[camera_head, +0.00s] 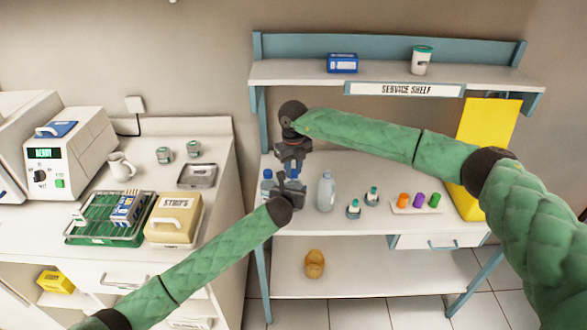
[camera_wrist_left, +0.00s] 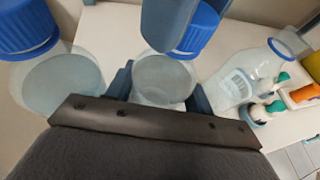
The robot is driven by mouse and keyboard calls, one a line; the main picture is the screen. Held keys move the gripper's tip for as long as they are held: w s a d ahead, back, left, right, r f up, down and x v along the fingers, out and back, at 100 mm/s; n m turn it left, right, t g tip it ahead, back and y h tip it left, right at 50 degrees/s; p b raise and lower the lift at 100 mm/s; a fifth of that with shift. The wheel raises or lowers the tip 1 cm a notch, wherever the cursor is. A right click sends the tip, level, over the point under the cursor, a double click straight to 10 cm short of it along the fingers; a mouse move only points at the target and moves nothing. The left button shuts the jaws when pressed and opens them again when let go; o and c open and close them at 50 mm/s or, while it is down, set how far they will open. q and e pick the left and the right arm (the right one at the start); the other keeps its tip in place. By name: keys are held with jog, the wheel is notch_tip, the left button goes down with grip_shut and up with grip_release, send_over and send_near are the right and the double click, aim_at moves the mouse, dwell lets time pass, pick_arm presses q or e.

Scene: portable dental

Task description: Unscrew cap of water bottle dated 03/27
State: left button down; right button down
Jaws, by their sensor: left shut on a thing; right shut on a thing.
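My left gripper (camera_head: 288,187) is shut around the body of a clear water bottle (camera_wrist_left: 163,80) on the service shelf table. In the left wrist view the bottle stands between its two fingers. A blue cap (camera_wrist_left: 202,30) shows at the top of this bottle, partly covered by a dark finger of my right gripper (camera_head: 291,152). The right gripper reaches down from above and is shut on the cap. I cannot tell whether the cap is still seated on the neck. A second bottle with a blue cap (camera_head: 267,175) stands just left; it also shows in the left wrist view (camera_wrist_left: 60,85). No date is readable.
Another clear bottle (camera_head: 326,192) stands to the right, beside small green-capped bottles (camera_head: 354,209) and a rack of coloured items (camera_head: 415,203). The upper shelf (camera_head: 290,72) is above. A counter (camera_head: 225,150) with a beige box (camera_head: 173,222) is left.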

pick_arm(q)
jog(key=shift+s+d, duration=0.1)
pick_arm(e)
jog(key=n, duration=0.7)
jog(key=shift+w+r, duration=0.1)
jog(key=n, duration=0.7)
jog(key=shift+n, duration=0.3)
jog(key=n, duration=1.4)
jog(key=shift+n, duration=0.4)
pick_arm(q)
jog(key=shift+f, duration=0.1)
pick_arm(e)
jog(key=shift+r, duration=0.3)
jog(key=shift+r, duration=0.35)
jog(key=shift+r, duration=0.5)
